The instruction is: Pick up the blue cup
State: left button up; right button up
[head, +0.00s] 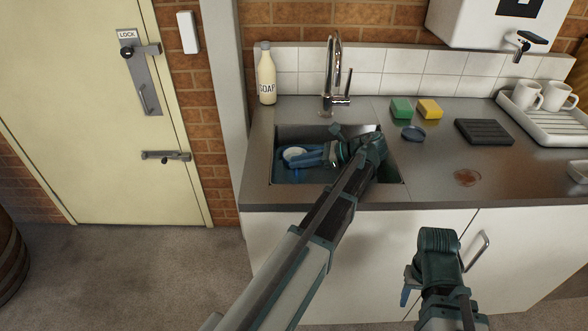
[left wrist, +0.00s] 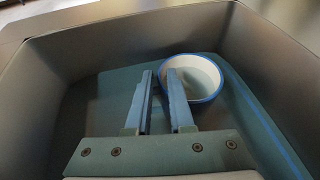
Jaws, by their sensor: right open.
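The blue cup (head: 293,154), blue outside and rimmed with a white inside, is in the sink basin. In the left wrist view the cup (left wrist: 205,79) shows its open mouth. My left gripper (head: 308,157) reaches into the sink from the right, beside the cup. In the left wrist view its two fingers (left wrist: 160,77) are apart. The right finger overlaps the cup's near left rim, and the left finger is outside the cup. Contact cannot be told. My right gripper (head: 407,285) hangs open in front of the cabinet, away from the sink.
The sink basin (head: 285,132) has steep walls around the left gripper. A tap (head: 331,75) stands behind it, with a soap bottle (head: 266,75) at back left.

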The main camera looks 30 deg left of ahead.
pick_arm(q)
grip_shut()
dwell(1.0)
dwell(0.4)
notch_tip(320, 180, up, 10)
jog(key=p, duration=1)
